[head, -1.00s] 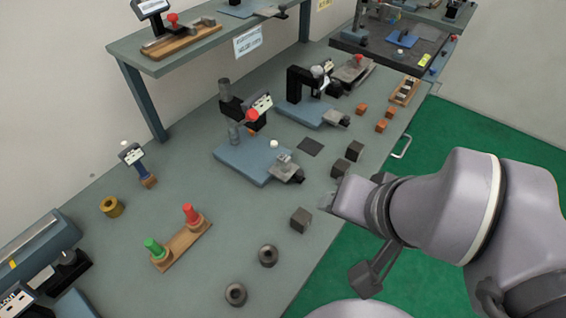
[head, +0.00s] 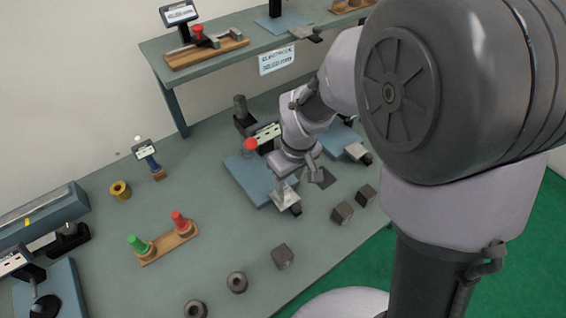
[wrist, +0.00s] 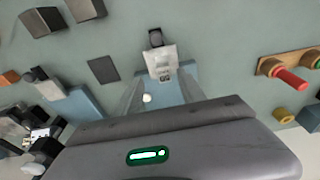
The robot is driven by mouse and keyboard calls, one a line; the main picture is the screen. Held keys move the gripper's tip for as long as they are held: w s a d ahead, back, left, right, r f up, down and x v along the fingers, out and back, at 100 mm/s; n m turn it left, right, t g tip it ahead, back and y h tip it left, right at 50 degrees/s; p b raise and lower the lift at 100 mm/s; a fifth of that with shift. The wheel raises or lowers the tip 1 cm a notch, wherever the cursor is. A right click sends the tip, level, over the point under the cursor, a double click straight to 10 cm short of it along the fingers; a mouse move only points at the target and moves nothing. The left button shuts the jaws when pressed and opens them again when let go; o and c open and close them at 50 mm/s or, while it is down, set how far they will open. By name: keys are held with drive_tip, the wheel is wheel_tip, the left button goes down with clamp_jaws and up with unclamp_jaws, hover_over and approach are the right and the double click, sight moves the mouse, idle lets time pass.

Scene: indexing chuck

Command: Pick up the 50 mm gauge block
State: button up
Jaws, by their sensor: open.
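The stand's blue base (head: 248,176) also shows in the head view. My gripper (wrist: 162,86) is open above the stand, with its blurred pale fingers to either side below the block in the wrist picture.
Dark cubes (head: 342,212) stand along the front edge. Two dark rings (head: 237,282) lie nearer. Red and green plugs stand on a wooden strip (head: 168,246). A dark gauge column (head: 241,112) rises behind the base. A second stand is at right (head: 345,142).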

sight(285, 188)
drive_tip(key=f, duration=0.2)
drive_tip(key=a+f+b, duration=0.1)
drive_tip(key=f, duration=0.1)
drive_tip(key=w+f+b, duration=0.1)
drive_tip(key=f, duration=0.1)
drive_tip(key=shift+a+f, duration=0.15)
drive_tip(key=shift+f, duration=0.1)
drive_tip(key=shift+s+r, duration=0.1)
drive_tip(key=shift+r, duration=0.05)
drive_tip(key=shift+c, duration=0.7)
clamp_jaws()
